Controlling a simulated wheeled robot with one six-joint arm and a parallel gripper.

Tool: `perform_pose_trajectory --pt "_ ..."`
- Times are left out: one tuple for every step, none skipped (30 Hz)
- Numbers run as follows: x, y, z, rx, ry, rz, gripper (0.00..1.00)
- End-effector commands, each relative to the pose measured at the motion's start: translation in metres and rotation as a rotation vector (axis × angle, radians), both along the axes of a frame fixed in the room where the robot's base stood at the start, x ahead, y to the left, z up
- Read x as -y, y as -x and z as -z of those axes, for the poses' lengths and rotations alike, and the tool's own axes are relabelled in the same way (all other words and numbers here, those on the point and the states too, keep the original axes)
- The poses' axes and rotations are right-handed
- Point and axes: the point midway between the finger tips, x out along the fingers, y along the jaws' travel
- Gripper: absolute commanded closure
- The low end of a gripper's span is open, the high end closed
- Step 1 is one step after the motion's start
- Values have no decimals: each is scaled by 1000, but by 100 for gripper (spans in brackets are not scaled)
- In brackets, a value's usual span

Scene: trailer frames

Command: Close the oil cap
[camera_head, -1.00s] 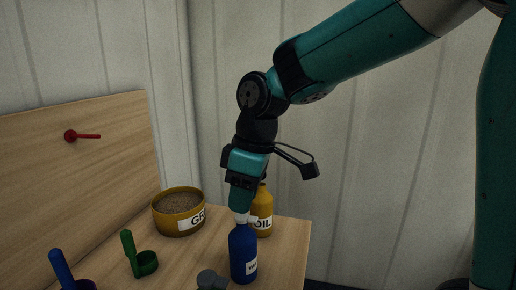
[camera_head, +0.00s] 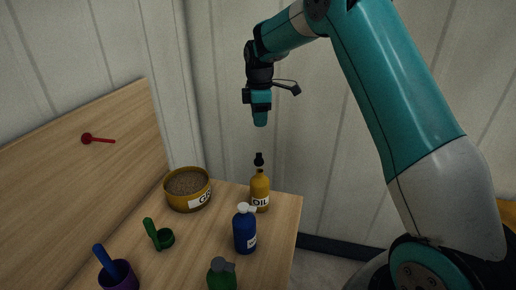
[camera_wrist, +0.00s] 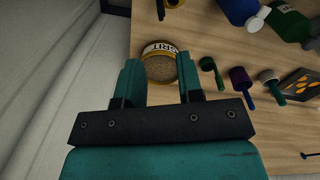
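The oil bottle (camera_head: 261,192) is yellow, labelled OIL, and stands upright near the table's right edge in the head view. A small black cap (camera_head: 259,159) shows just above its neck; I cannot tell how it is attached. My gripper (camera_head: 260,122) is well above the cap and holds nothing. Part of a yellow and black thing shows at the top edge of the wrist view, cut off.
A blue bottle (camera_head: 245,235) with a white cap stands in front of the oil bottle. A yellow grit bowl (camera_head: 188,203) is left of it. Green cup (camera_head: 166,238), purple cup (camera_head: 118,275) and green bottle (camera_head: 222,277) are nearer. A wooden backboard (camera_head: 90,170) rises left.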

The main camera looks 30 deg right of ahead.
Motion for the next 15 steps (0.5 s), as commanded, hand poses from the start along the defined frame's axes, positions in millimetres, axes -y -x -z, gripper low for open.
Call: perform_pose_trajectory --pt "0 1 10 -6 0 0 66" --pt "0 1 17 -6 0 0 66" --pt "0 1 26 -6 0 0 66" --pt "0 1 33 -7 -1 0 66" --pt "0 0 40 -6 -1 0 66" --pt "0 0 49 -6 -1 0 66" --pt "0 0 56 -6 -1 0 66" --pt "0 0 63 -6 -1 0 66" --pt "0 0 71 -6 -1 0 66" --pt "0 0 78 -6 -1 0 66" --pt "0 -1 84 -5 -1 0 66" --pt "0 -1 91 -5 -1 1 66" --pt "1 -1 96 -4 -2 1 66" --pt "1 -1 101 -4 -2 1 66" --pt "1 -2 107 -3 -1 1 66"
